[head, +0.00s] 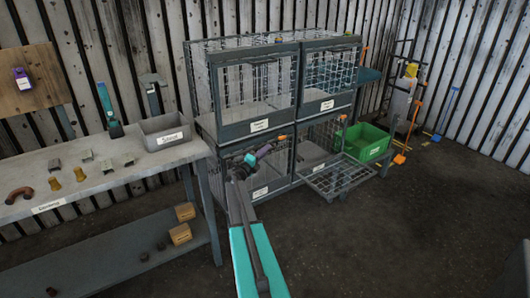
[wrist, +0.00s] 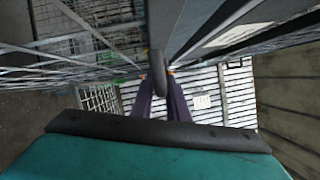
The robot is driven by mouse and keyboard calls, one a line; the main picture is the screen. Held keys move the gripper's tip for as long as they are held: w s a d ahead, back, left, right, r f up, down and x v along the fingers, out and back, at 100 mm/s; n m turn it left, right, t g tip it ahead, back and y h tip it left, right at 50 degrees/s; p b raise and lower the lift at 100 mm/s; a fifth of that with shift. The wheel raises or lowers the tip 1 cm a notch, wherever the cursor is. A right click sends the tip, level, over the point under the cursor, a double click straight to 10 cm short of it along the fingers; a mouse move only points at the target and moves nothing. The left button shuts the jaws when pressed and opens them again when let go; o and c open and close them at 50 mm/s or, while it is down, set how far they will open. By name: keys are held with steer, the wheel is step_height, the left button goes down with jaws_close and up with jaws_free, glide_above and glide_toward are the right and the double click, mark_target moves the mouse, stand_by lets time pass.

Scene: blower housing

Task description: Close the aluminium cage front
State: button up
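A stack of wire cages has two compartments above and two below. The front of the lower right cage (head: 341,178) is swung down and juts out nearly flat above the floor. The lower left cage front (head: 267,172) and both upper fronts stand upright. White labels sit on the frames, too small to read, so I cannot tell which cage is the aluminium one. My gripper (head: 264,151) is in front of the lower left cage. In the wrist view, its purple fingers (wrist: 157,76) are close to wire mesh, partly hidden by a dark rounded bar; their gap is unclear.
A green bin (head: 366,149) stands just behind and right of the lowered front. A workbench (head: 100,165) with a grey bin (head: 165,139) and small parts stands at left. Tools lean by the wall at back right. The floor (head: 400,235) at front right is clear.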

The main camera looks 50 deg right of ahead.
steer(key=o, duration=0.3)
steer(key=shift+d, duration=0.15)
steer(key=shift+a, duration=0.2)
steer(key=a+f+b, duration=0.1)
steer(key=a+b, duration=0.1)
steer(key=a, duration=1.1)
steer(key=shift+s+a+f, duration=0.2)
steer(key=shift+a+f, duration=0.1)
